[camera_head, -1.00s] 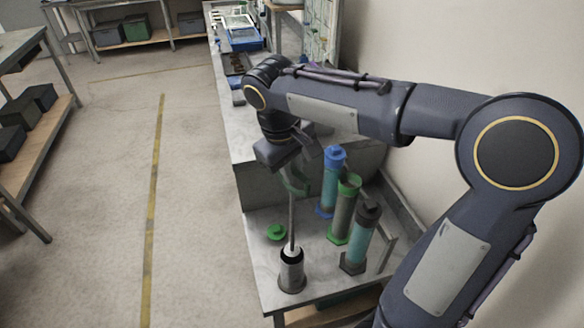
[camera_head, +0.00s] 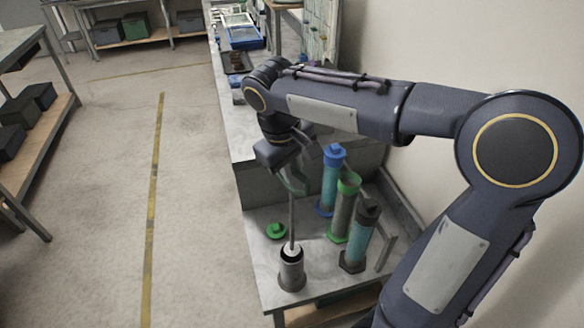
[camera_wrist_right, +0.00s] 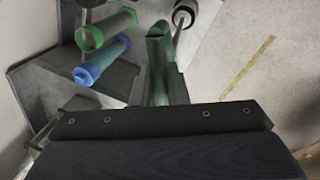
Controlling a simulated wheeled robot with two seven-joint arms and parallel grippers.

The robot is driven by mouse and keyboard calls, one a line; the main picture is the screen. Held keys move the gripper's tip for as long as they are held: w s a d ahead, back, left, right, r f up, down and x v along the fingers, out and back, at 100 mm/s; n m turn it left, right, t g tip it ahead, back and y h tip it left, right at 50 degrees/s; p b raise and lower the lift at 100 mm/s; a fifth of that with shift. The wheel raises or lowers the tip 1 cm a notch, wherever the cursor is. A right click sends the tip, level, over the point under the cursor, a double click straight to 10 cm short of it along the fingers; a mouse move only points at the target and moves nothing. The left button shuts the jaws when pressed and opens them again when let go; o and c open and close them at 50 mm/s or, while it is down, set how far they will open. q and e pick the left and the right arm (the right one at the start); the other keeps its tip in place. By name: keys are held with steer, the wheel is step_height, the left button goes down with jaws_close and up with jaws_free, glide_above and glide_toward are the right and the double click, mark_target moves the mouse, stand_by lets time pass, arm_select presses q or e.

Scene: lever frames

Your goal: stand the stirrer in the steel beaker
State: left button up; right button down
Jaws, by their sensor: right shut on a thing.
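The stirrer (camera_head: 291,222) is a thin grey rod with a green handle, which shows large in the right wrist view (camera_wrist_right: 157,65). My right gripper (camera_head: 291,172) is shut on the green handle and holds the stirrer nearly upright. The steel beaker (camera_head: 291,276) stands upright near the front of the bench, directly below the gripper. The stirrer's pale lower end is at the beaker's dark mouth and appears just inside it; its exact depth is hidden. The beaker also shows at the top of the right wrist view (camera_wrist_right: 184,17). My left gripper is in neither view.
Blue-capped (camera_head: 331,180), green-capped (camera_head: 342,215) and dark-capped (camera_head: 361,238) cylinders stand close on the right. A small green lid-like piece (camera_head: 276,231) lies behind the beaker. A raised bench section (camera_head: 240,135) lies behind; the floor at left is open.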

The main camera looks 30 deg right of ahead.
mark_target(291, 188)
steer(key=shift+f+b, duration=2.45)
steer(key=shift+f, duration=1.15)
step_height(291, 188, down, 8)
steer(key=b, duration=0.5)
steer(key=shift+r, duration=0.2)
step_height(291, 188, down, 2)
steer(key=shift+f+b, duration=0.15)
steer(key=shift+b, duration=0.9)
steer(key=c, duration=1.3)
jaws_free()
steer(key=shift+c, duration=0.2)
